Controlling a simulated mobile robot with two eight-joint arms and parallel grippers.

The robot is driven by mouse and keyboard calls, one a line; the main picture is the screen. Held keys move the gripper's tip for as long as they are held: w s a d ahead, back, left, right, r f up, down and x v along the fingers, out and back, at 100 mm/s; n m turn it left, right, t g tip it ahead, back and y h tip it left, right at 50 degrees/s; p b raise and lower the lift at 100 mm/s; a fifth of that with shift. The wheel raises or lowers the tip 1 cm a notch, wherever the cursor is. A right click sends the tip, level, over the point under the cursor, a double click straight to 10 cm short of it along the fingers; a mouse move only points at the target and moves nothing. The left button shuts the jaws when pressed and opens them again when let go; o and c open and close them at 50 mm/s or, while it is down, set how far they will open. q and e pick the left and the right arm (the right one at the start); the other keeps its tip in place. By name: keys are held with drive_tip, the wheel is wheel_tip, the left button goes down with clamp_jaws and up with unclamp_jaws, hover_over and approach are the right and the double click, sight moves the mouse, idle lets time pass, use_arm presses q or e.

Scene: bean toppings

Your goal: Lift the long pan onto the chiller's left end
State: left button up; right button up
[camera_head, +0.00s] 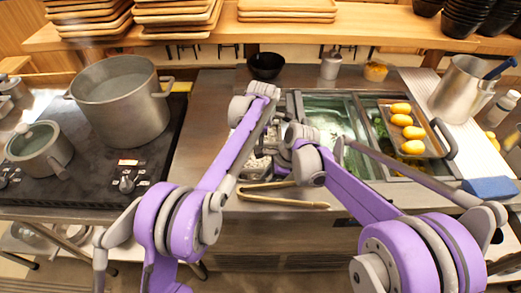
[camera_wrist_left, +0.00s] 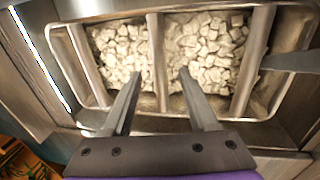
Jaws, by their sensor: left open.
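The long steel pan (camera_wrist_left: 66,70) holds white cubes and has crossbars over it in the left wrist view. In the head view its cubes (camera_head: 255,163) show partly between my arms, at the chiller's left end. My left gripper (camera_wrist_left: 160,74) is open, its two fingers above the pan's near side, either side of a crossbar; I see nothing between them. My right gripper (camera_head: 284,166) is near the pan, largely hidden by its own arm; its jaws cannot be made out. The chiller (camera_head: 362,140) has clear-covered compartments to the right of the pan.
A tray with yellow pieces (camera_head: 411,147) rests on the chiller's right part. A large pot (camera_head: 120,105) and a smaller lidded pot (camera_head: 38,150) stand on the stove. A black bowl (camera_head: 266,64) sits behind.

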use_arm(q)
drive_tip(key=shift+w+f, duration=0.2)
drive_tip(key=shift+f, duration=0.9)
drive_tip(key=shift+w+f, duration=0.2)
drive_tip(key=shift+f, duration=0.85)
use_arm(e)
drive_tip(key=shift+x, duration=2.2)
use_arm(q)
drive_tip(key=c, duration=0.7)
use_arm(e)
clamp_jaws()
use_arm(q)
clamp_jaws()
